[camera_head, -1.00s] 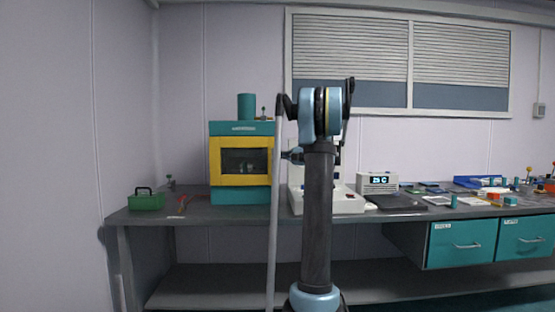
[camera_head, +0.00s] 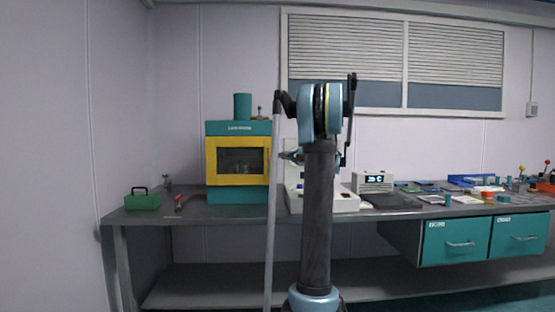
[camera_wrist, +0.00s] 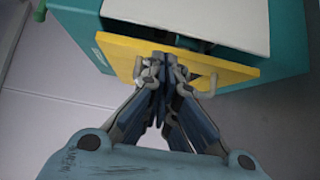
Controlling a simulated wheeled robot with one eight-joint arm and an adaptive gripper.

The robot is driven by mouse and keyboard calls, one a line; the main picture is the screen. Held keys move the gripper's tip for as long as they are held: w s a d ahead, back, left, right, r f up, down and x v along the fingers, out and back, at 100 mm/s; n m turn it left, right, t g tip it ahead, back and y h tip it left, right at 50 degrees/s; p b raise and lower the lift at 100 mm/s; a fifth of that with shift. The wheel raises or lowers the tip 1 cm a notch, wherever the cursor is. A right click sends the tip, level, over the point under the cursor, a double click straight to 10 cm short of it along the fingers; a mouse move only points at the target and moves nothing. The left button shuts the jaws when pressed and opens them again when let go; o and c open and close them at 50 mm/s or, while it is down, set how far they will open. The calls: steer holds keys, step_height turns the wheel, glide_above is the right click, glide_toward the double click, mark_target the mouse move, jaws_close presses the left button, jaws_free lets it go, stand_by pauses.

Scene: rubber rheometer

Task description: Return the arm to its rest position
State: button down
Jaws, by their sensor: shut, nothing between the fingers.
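My arm stands upright in the middle of the head view, folded at the top, in front of the bench. My gripper (camera_wrist: 162,75) shows in the wrist view with its fingers together and nothing between them. In that view it lies in front of the yellow door frame (camera_wrist: 115,55) of the teal rheometer (camera_wrist: 285,35); I cannot tell whether it touches it. In the head view the rheometer (camera_head: 236,128) with its yellow door frame stands on the bench, left of my arm. The gripper itself is hard to make out in the head view.
The bench (camera_head: 150,216) runs along the wall. A green toolbox (camera_head: 143,199) sits at its left end. A white instrument (camera_head: 340,201) stands behind my arm, with a small display box (camera_head: 374,183) to its right. Teal drawers (camera_head: 455,242) hang below the right part.

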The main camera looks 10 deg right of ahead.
steer(key=s+d, duration=0.3)
steer(key=d, duration=0.2)
step_height(320, 180, up, 7)
steer(key=s+m+t+h, duration=0.2)
steer(key=m+t+h, duration=0.4)
steer(key=m, duration=0.2)
steer(key=s+f+m+g+h, duration=0.2)
steer(key=s+f+m+h, duration=0.2)
steer(key=s+m+h, duration=0.55)
steer(key=s+a+f+m+g, duration=0.2)
steer(key=s+f+m+g, duration=0.2)
steer(key=s+f, duration=0.6)
steer(key=s+a+f+m+g, duration=0.2)
steer(key=s+f+m+g, duration=0.2)
steer(key=s+f, duration=0.6)
steer(key=s+a+f+g+y, duration=0.2)
steer(key=s+a+f+g, duration=0.2)
steer(key=s+f, duration=0.6)
steer(key=s+a+f+g+y, duration=0.2)
steer(key=s+a+f, duration=0.6)
steer(key=s, duration=0.4)
steer(key=shift+a+f+g, duration=0.15)
steer(key=shift+f+g, duration=0.7)
steer(key=shift+g, duration=0.05)
